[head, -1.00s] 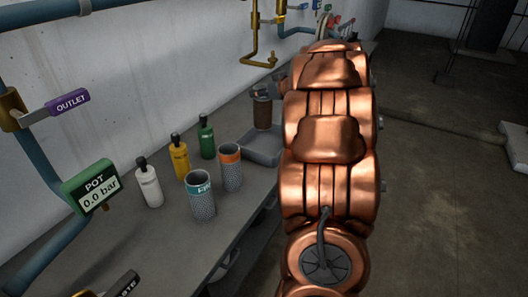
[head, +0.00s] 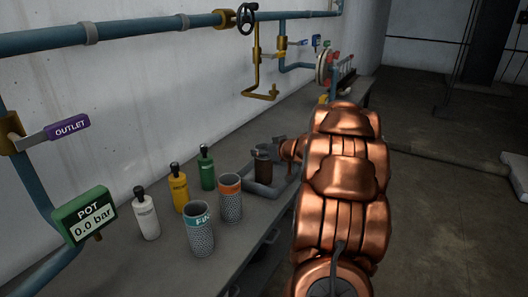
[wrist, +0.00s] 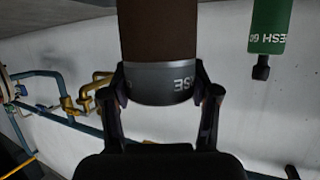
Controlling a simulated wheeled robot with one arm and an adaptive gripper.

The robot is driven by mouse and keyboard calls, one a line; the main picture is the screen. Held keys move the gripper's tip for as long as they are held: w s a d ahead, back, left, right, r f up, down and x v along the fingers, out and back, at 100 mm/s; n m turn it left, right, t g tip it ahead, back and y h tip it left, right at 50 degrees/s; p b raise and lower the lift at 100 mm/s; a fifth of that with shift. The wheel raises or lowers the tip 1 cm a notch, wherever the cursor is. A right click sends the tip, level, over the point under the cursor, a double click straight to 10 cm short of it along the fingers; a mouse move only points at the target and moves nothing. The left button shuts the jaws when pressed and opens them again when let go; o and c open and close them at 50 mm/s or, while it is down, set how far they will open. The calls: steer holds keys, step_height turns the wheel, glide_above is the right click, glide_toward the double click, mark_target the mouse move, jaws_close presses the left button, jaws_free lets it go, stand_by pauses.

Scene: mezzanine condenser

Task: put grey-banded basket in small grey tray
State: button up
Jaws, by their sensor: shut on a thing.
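The grey-banded basket is brown with a grey band near its top; it shows in the head view (head: 263,171) and upside down in the wrist view (wrist: 160,35). My gripper (wrist: 163,86) is shut on the band, with one finger on each side; it also shows in the head view (head: 277,150). The basket looks upright. The small grey tray (head: 256,188) is on the bench, and the basket's lower part is within its outline. I cannot tell whether the basket touches the tray floor. My arm hides the tray's right side.
An orange-banded basket (head: 230,205) and a teal-banded basket (head: 200,238) stand left of the tray. White (head: 146,219), yellow (head: 180,192) and green (head: 207,173) bottles stand along the wall side. Blue pipes (head: 150,37) run above the bench.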

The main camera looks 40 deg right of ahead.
steer(key=shift+f, duration=0.1)
steer(key=o, duration=1.6)
steer(key=v, duration=1.2)
steer(key=shift+p, duration=0.45)
